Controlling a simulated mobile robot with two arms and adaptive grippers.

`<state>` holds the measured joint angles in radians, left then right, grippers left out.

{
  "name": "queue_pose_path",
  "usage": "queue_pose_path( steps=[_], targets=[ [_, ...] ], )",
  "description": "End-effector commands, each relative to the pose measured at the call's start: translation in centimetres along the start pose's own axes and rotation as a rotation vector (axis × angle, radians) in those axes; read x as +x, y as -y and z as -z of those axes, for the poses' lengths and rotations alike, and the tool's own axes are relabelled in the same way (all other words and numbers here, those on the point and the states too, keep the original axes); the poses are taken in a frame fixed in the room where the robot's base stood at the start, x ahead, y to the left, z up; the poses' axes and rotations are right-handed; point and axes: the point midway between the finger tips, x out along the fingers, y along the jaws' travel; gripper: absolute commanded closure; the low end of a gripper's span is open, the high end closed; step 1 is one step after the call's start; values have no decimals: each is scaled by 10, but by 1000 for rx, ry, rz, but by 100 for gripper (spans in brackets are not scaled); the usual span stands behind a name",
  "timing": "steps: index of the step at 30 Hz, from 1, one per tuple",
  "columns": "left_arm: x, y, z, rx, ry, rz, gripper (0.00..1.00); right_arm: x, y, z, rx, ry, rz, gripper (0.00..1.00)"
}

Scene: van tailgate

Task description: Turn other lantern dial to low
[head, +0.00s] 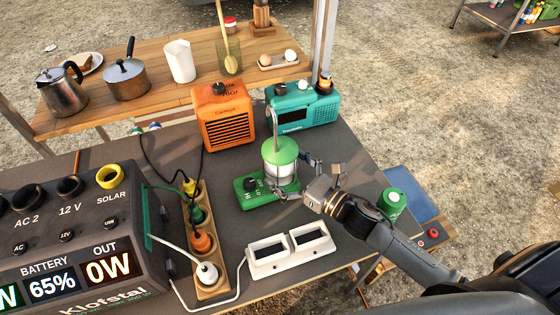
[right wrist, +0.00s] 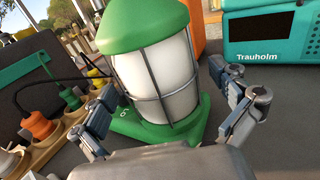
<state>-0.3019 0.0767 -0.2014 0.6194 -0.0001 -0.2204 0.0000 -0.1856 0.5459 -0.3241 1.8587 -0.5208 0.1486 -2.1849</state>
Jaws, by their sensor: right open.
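A green lantern (head: 282,160) with a white globe and wire cage stands upright on the grey table, right of the power strip. Its green base carries a black dial (head: 251,184) with small white markings; the dial's setting is too small to read. My right gripper (head: 324,172) is at the lantern's right side, with its fingers open. In the right wrist view the lantern (right wrist: 155,70) stands between and beyond the open fingers (right wrist: 170,115). I cannot tell whether a finger touches it. In that view the dial is hidden. My left gripper is in neither view.
An orange heater (head: 224,118) and a teal radio (head: 303,108) stand behind the lantern. A power strip (head: 212,243) with plugs and cables is left of it, a power station (head: 75,235) farther left. A white twin-panel device (head: 288,248) lies in front. A green can (head: 392,203) stands at right.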

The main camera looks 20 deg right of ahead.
Motion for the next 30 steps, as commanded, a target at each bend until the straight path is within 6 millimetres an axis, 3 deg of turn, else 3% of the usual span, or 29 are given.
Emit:
queue_pose_path(
  steps=[6, 15, 27, 28, 30],
  targets=[
    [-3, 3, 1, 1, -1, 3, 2, 16, 0, 0, -1, 0, -1, 1],
    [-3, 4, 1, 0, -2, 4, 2, 17, 0, 0, -1, 0, -1, 3],
    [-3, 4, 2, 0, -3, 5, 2, 16, 0, 0, 0, 0, -1, 84],
    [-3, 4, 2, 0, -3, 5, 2, 16, 0, 0, 0, 0, -1, 89],
    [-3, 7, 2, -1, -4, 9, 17, 16, 0, 0, 0, 0, -1, 89]
  ],
)
